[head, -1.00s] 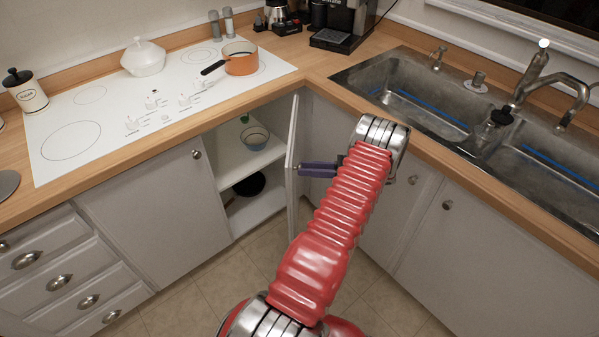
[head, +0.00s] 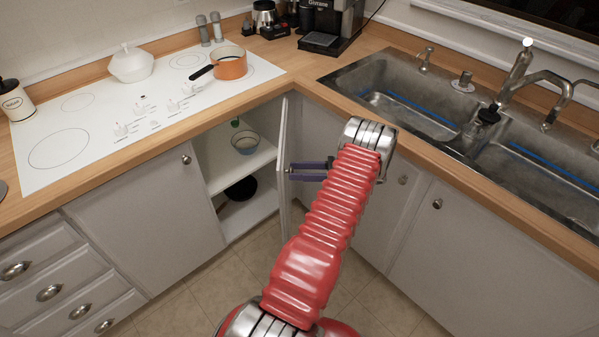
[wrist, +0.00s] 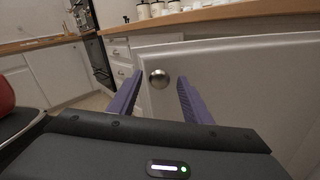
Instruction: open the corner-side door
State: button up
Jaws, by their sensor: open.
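The corner-side door (head: 283,165) is a light grey cabinet door. It stands swung out from the corner cabinet, seen nearly edge-on in the head view. In the wrist view the door's face (wrist: 240,75) fills the right side, with a round metal knob (wrist: 159,78) near its left edge. My gripper (head: 290,172) is at the right side of the door, with its purple fingers pointing left at it. In the wrist view my gripper (wrist: 160,80) is open, one finger on each side of the knob. I cannot tell whether the fingers touch the door.
The open cabinet's shelf (head: 250,165) holds a bowl (head: 245,143), and a dark pan (head: 241,188) lies below. The wooden counter (head: 300,82) runs above, with a white cooktop and an orange pot (head: 231,66). A steel sink (head: 430,100) is at right. The floor by the cabinet is clear.

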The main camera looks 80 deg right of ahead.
notch_tip(320, 180, up, 10)
dwell(0.8)
jog(key=shift+c, duration=0.6)
